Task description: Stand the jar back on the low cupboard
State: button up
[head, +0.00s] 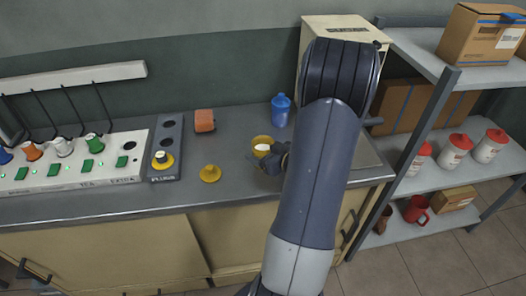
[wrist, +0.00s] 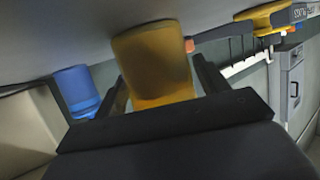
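A yellow jar (head: 262,143), open at the top with something pale inside, is at the right part of the grey counter. My gripper (head: 276,161) is at its right side, partly hidden by my forearm. In the wrist view the yellow jar (wrist: 152,60) sits between the two fingers of my gripper (wrist: 160,75), which appear to touch it on both sides. Whether its base touches the counter is hard to tell. The low cupboard (head: 150,252) has beige doors beneath the grey top.
A blue container (head: 280,109) stands behind the jar. A yellow knob-like piece (head: 210,173) and an orange block (head: 204,121) are to the left, near a switch panel (head: 75,163). A shelf rack (head: 436,121) with red-lidded jars stands at right. Some bare counter lies between these.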

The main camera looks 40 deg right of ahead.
jog(key=shift+o, duration=1.1)
jog(key=shift+r, duration=0.15)
jog(key=shift+s+r, duration=0.15)
jog(key=shift+s, duration=0.05)
jog(key=p+v, duration=0.1)
jog(key=v, duration=1)
jog(key=shift+s, duration=0.35)
